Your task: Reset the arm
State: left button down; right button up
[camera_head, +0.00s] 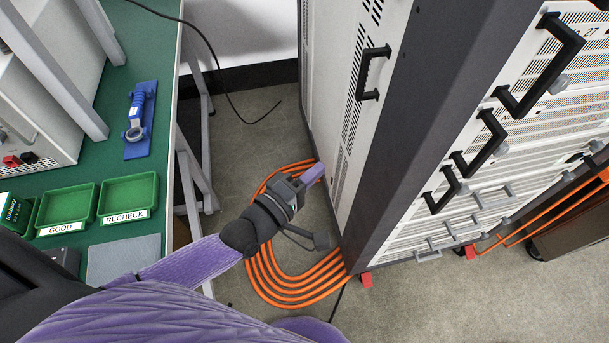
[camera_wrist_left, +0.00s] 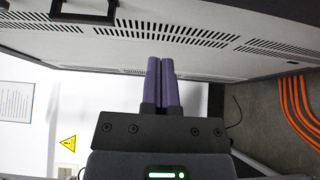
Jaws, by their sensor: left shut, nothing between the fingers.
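My left arm comes in from the lower left with a purple sleeve. My left gripper (camera_head: 314,172) is in front of the vented side of a tall grey-white cabinet (camera_head: 352,110), above the floor. I cannot tell whether its tip touches the panel. In the left wrist view the two purple fingers of the gripper (camera_wrist_left: 161,68) lie side by side, shut and empty, pointing toward the vented panel (camera_wrist_left: 215,45). My right gripper is in neither view.
A coil of orange cable (camera_head: 290,285) lies on the floor below my left gripper. At left a green-topped bench (camera_head: 125,185) holds green trays labelled GOOD (camera_head: 66,210) and RECHECK (camera_head: 128,198), and a blue clamp-like fixture (camera_head: 140,120). Black handles (camera_head: 540,65) stick out from the cabinet front.

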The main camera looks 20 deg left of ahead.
pick_arm(q)
jog(key=s+d+f+m+g, duration=0.3)
jog(key=s+d+m+g, duration=0.1)
jog(key=s+m+g, duration=0.3)
jog(key=s+a+m+g+y, duration=0.6)
jog(key=s+a+m+g, duration=0.15)
jog(key=s, duration=0.45)
jog(key=s+a+f+m+g+y+p, duration=0.1)
jog(key=s+f, duration=0.2)
jog(key=f, duration=0.6)
jog(key=s+a+f+m+p, duration=0.1)
jog(key=s+f, duration=0.3)
jog(key=f, duration=0.6)
jog(key=s+a+f+g, duration=0.1)
jog(key=s+a+f, duration=0.1)
jog(key=s, duration=0.4)
jog(key=s+a+f, duration=0.2)
jog(key=s+f, duration=0.2)
jog(key=s, duration=0.3)
jog(key=shift+a+f+g+y, duration=0.2)
jog(key=shift+a+g+y, duration=0.1)
jog(key=shift+a+g, duration=0.1)
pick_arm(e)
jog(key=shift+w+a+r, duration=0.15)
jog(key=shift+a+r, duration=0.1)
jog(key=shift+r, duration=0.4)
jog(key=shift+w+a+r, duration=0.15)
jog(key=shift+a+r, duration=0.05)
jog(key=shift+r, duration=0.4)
